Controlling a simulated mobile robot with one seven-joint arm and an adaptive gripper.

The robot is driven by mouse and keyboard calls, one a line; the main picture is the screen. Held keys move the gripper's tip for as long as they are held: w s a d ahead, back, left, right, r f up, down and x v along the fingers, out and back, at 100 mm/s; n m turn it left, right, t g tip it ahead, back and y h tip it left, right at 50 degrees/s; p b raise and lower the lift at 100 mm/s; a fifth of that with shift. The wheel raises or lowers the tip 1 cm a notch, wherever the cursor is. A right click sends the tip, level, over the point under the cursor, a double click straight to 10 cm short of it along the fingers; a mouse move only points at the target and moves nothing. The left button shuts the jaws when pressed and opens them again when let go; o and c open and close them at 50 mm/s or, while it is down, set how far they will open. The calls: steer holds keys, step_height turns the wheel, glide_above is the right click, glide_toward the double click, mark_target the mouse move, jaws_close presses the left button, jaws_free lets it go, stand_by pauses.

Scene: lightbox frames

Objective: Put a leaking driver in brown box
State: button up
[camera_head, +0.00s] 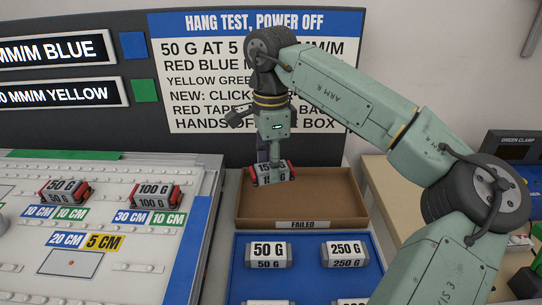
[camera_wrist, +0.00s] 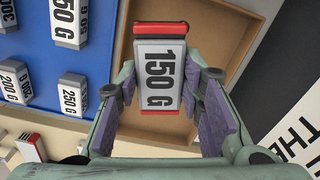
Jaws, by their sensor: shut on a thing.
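My gripper (camera_head: 272,160) is shut on a block marked 150 G (camera_head: 273,175), with grey sides and red ends. In the wrist view the block (camera_wrist: 158,75) sits between the two purple finger pads of my gripper (camera_wrist: 162,88). The brown box (camera_head: 325,190) is open-topped, with a label reading FAILED on its front. The held block is over the back left part of the box, and its clearance from the floor is hard to tell. In the wrist view the box floor (camera_wrist: 220,35) shows around the block. Nothing else shows inside the box.
A blue tray (camera_head: 310,285) with several grey weights stands in front of the box. A white panel (camera_head: 120,265) at the left carries red-ended blocks marked 50 G (camera_head: 63,193) and 100 G (camera_head: 153,195). A dark board with a printed sign (camera_head: 200,110) stands behind.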

steer(key=shift+s+f+b, duration=0.2)
steer(key=shift+f+b, duration=0.35)
steer(key=shift+f, duration=0.2)
step_height(320, 180, down, 6)
steer(key=b, duration=0.4)
steer(key=shift+r, duration=0.1)
steer(key=o, duration=1.4)
steer(key=shift+c, duration=0.2)
steer(key=shift+r, duration=0.15)
step_height(320, 180, up, 12)
steer(key=shift+f, duration=0.1)
